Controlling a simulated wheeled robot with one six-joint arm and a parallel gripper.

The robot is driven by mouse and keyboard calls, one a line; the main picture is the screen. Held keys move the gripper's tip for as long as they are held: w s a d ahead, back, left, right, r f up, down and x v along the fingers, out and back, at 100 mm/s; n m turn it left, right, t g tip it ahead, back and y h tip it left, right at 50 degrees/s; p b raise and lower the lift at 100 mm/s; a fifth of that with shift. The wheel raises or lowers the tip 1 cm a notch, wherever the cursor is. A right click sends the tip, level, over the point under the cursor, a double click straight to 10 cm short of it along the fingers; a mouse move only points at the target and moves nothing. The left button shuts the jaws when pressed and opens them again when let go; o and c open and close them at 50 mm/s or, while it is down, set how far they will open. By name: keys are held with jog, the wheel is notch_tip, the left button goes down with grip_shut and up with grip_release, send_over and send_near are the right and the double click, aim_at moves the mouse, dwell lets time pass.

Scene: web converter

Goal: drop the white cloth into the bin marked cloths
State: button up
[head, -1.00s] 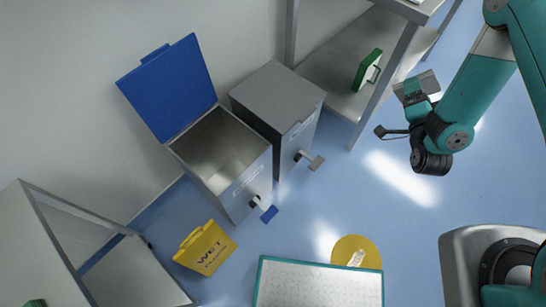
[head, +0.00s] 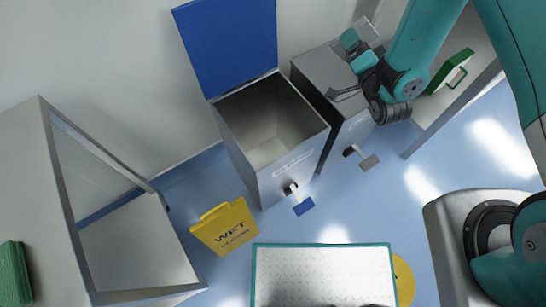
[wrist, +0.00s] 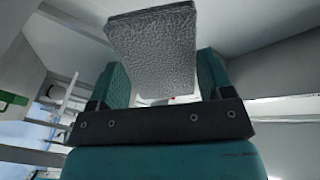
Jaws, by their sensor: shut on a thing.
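My gripper (head: 355,44) is shut on the white cloth, which looks like a flat, grey-lit textured piece (wrist: 152,45) between the two teal fingers in the wrist view. In the head view the cloth is small and partly hidden by the gripper. My gripper appears over the closed grey-lidded bin (head: 318,70), right of the open bin. The open bin (head: 262,160) has a raised blue lid (head: 228,45), a blue pedal and an empty-looking inside. The labels on both bin fronts are too small to read.
A yellow wet-floor sign (head: 225,228) stands in front of the open bin. A grey shelf unit (head: 125,245) is at left, with a green item (head: 14,272). A rack with a green-framed box (head: 450,72) is at right.

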jog(key=s+a+f+n+g+y+b, duration=0.1)
jog(key=a+f+n+y+b, duration=0.1)
jog(key=a+f+b, duration=0.7)
jog(key=s+a+f+n+g+y+b, duration=0.1)
jog(key=a+f+y+b, duration=0.3)
jog(key=a+f+b, duration=0.5)
notch_tip(320, 180, down, 3)
jog(key=s+n+b, duration=0.1)
jog(key=b, duration=0.8)
jog(key=shift+g+b, duration=0.3)
jog(key=shift+b, duration=0.05)
jog(key=shift+a, duration=0.1)
jog(key=o, duration=0.9)
notch_tip(320, 180, up, 20)
jog(key=p, duration=1.5)
jog(key=shift+w, duration=0.1)
